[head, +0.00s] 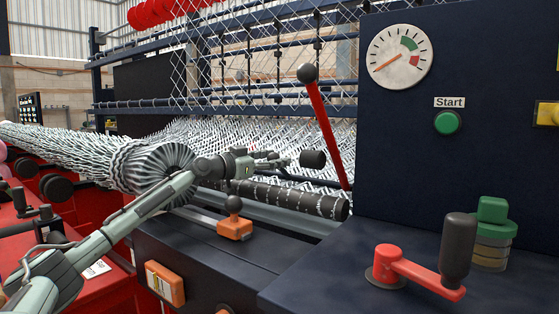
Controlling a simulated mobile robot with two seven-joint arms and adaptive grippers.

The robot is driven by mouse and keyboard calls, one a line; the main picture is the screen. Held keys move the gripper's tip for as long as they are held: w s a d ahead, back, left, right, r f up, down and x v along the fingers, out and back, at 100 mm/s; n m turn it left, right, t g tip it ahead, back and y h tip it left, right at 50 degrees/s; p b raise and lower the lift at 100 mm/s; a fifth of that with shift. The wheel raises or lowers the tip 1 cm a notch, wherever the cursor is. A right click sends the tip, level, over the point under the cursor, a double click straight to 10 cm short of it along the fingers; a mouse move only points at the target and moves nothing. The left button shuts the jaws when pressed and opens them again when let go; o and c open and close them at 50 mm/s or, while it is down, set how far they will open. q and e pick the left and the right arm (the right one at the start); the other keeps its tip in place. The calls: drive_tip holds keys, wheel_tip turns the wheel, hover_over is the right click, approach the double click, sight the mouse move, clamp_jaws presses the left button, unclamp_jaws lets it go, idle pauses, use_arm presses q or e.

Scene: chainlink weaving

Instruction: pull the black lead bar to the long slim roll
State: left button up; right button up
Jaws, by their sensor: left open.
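A short black cylinder (313,159), which looks like the end of the black lead bar, shows just right of my left gripper. The rest of that bar is hidden or cannot be told from the mesh and gripper. The long slim roll (300,199) is dark with pale wire marks and lies below, along the machine's front edge. My left gripper (276,163) is open, above the roll and close to the black cylinder's left side. I cannot tell whether it touches the cylinder. My right gripper is out of view.
A thick roll of woven mesh (160,168) lies behind my left forearm. A red lever with a black knob (322,125) stands just right of the gripper. An orange slider (235,228), a red crank (415,272) and a dark panel (460,160) are nearby.

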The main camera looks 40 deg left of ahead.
use_arm(q)
clamp_jaws()
idle(0.4)
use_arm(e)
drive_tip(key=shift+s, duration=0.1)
